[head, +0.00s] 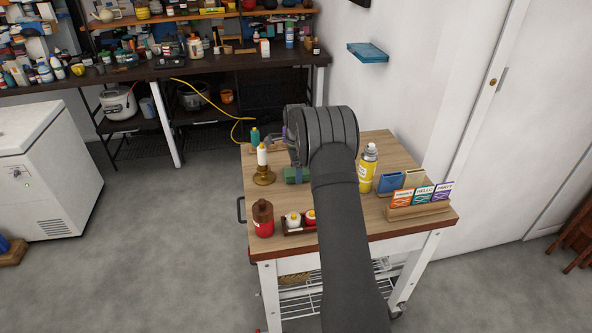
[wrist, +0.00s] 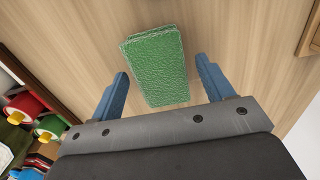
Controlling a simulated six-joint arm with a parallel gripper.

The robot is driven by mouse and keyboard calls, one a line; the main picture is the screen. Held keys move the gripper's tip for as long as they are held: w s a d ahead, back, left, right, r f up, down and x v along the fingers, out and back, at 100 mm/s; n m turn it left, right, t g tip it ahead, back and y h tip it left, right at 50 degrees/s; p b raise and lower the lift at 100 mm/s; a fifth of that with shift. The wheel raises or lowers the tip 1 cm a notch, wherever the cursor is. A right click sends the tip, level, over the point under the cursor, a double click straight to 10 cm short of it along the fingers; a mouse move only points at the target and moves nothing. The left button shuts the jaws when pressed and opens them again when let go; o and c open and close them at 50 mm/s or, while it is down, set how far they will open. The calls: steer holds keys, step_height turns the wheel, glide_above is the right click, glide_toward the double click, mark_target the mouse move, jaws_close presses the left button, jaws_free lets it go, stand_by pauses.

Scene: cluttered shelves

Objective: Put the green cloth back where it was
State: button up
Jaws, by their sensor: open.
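The green cloth (wrist: 156,66) is a folded, textured block lying on the wooden table top. In the wrist view it sits just ahead of my gripper (wrist: 160,82), its near end reaching between the two blue fingers, with a gap on each side. My gripper is open and holds nothing. In the head view a part of the green cloth (head: 294,175) shows to the left of my arm, which hides the rest. The fingertips are hidden in the head view.
A brass candlestick (head: 264,175) with a white candle stands left of the cloth. A brown-and-red bottle (head: 263,219) and a small tray with bottles (head: 297,229) are nearer the front edge. A yellow spray can (head: 367,170) and a card rack (head: 420,208) stand to the right.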

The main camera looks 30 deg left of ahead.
step_height(320, 180, up, 12)
stand_by(0.4)
step_height(320, 180, down, 12)
steer(key=shift+f, duration=0.1)
steer(key=shift+w+r, duration=0.1)
steer(key=shift+r, duration=1.7)
